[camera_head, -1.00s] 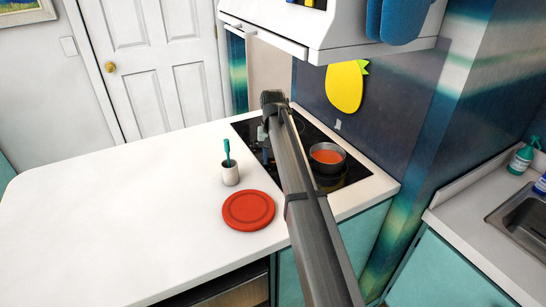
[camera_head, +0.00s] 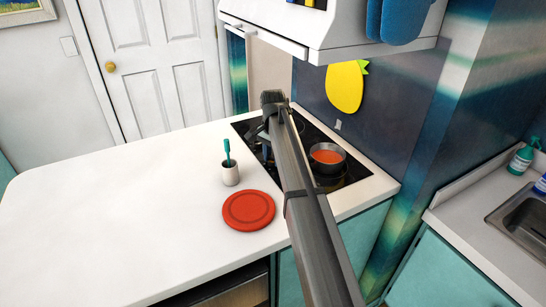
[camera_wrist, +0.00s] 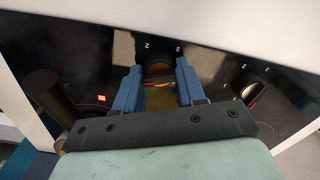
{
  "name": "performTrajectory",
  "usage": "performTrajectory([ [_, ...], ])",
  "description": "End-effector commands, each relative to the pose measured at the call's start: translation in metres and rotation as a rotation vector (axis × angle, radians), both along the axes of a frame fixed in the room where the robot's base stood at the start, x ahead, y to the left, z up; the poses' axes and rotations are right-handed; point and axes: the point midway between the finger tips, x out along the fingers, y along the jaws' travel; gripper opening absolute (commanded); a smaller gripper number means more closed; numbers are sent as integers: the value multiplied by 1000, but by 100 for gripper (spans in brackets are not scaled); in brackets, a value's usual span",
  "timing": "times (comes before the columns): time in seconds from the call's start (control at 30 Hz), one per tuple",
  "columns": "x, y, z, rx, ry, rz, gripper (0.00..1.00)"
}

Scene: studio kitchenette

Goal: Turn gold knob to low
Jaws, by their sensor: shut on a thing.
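In the wrist view, the gold knob (camera_wrist: 160,97) sits on the black cooktop panel between the two blue fingers of my gripper (camera_wrist: 160,88). My gripper is shut on it, one finger on each side. White numerals 2 and 3 show on the panel just beyond the knob. The knob's pointer is not clear, so its setting cannot be read. In the head view, my gripper (camera_head: 266,146) is over the left part of the black cooktop (camera_head: 245,128), and my arm hides the knob.
A pot (camera_head: 327,157) with orange-red contents stands on the cooktop right of my arm. A red plate (camera_head: 248,210) and a white cup (camera_head: 230,174) holding a teal utensil are on the counter. A second knob (camera_wrist: 246,88) and a red light (camera_wrist: 101,97) show beside my fingers.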

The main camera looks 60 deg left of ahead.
Motion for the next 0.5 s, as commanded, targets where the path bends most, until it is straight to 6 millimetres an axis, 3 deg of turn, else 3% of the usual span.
performTrajectory([
  [0.5, 1, 1, 0, 2, -2, -40, 9],
])
